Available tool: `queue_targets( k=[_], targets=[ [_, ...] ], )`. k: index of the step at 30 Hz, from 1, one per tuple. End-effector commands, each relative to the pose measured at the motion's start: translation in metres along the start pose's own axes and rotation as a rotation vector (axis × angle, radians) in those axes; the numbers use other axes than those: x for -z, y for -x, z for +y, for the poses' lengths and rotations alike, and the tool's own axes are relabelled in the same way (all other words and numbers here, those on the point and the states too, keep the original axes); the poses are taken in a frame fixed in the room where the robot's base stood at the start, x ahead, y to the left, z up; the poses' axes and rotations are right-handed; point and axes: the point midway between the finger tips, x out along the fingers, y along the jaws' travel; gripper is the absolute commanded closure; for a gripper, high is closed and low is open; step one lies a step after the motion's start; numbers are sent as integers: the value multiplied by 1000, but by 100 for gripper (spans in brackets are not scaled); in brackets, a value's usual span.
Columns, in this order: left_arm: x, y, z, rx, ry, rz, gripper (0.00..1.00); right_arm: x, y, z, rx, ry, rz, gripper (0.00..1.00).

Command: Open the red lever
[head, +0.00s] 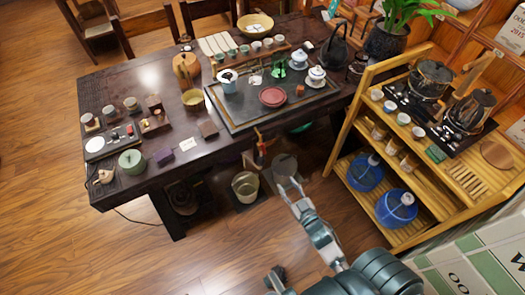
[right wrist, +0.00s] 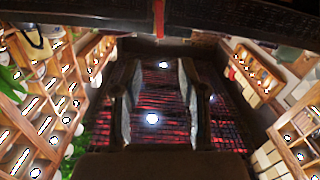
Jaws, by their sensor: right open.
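The red lever (head: 262,149) is a small upright red piece at the front edge of the dark tea table (head: 222,142). In the right wrist view the red lever (right wrist: 158,18) hangs at the top middle, just beyond my fingers. My right gripper (head: 258,155) comes up from the lower right and is at the table's front edge, close around or beside the lever; contact cannot be told. Its two dark fingers stand apart in the wrist view (right wrist: 160,95), with nothing seen held between them. My left gripper does not show in the head view.
A tea tray (head: 230,118) with cups and pots lies above the lever. A pale bucket (head: 245,187) stands on the floor below the table's edge. A wooden shelf (head: 340,135) with blue water bottles (head: 364,173) stands to the right. The floor at lower left is free.

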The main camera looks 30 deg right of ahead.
Motion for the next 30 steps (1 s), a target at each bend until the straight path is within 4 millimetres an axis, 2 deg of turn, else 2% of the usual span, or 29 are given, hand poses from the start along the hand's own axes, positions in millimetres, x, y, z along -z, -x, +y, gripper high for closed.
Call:
queue_targets(
  k=[5,11,21,25,30],
  targets=[
    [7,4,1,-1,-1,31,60,11,-13,2,0,5,37,58],
    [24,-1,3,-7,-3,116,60,12,-55,2,1,6,36,58],
    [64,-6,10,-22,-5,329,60,12,-134,1,0,5,32,58],
    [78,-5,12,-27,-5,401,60,12,-155,1,0,4,30,58],
    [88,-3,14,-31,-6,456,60,14,-170,1,0,3,30,58]
  ],
)
